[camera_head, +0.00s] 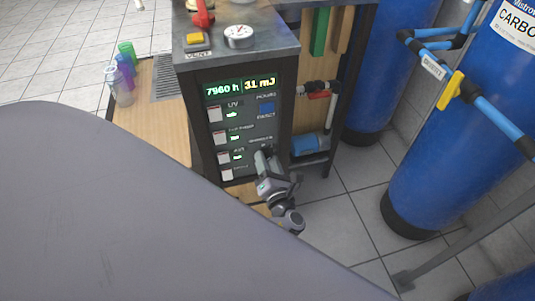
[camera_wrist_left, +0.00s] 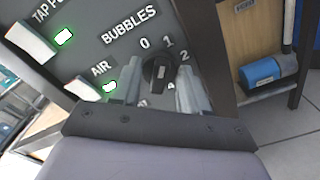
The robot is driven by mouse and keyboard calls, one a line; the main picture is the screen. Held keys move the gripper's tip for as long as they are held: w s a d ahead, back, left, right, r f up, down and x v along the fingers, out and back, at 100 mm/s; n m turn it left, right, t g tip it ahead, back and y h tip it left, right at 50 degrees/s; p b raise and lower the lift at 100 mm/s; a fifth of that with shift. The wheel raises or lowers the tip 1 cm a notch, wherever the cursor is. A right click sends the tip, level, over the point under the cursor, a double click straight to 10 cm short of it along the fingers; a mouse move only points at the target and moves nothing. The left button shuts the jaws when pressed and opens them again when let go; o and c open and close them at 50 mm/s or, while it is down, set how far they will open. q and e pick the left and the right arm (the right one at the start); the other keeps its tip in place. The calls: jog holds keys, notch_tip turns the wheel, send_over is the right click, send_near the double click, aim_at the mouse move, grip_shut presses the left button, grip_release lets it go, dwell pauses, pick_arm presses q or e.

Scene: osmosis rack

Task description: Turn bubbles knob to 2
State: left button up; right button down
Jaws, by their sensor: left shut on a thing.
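The black bubbles knob (camera_wrist_left: 157,72) shows in the left wrist view on a dark panel (camera_wrist_left: 125,62), under the word BUBBLES. In the head view my left gripper (camera_head: 264,160) is at the panel's lower right and hides the knob. My right gripper is not in view.
White switches with green lights line the panel, including the AIR switch (camera_wrist_left: 82,88). A lit display (camera_head: 241,87) is above.

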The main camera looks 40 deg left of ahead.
pick_arm(q)
jog(key=m+p, duration=0.1)
jog(key=m, duration=0.2)
jog(key=shift+r, duration=0.15)
jog(key=m+p, duration=0.1)
jog(key=m, duration=0.2)
jog(key=shift+w, duration=0.1)
jog(key=m, duration=0.2)
jog(key=m+p, duration=0.1)
jog(key=m, duration=0.1)
jog(key=shift+f, duration=0.25)
jog(key=o, duration=0.8)
jog(key=shift+c, duration=0.2)
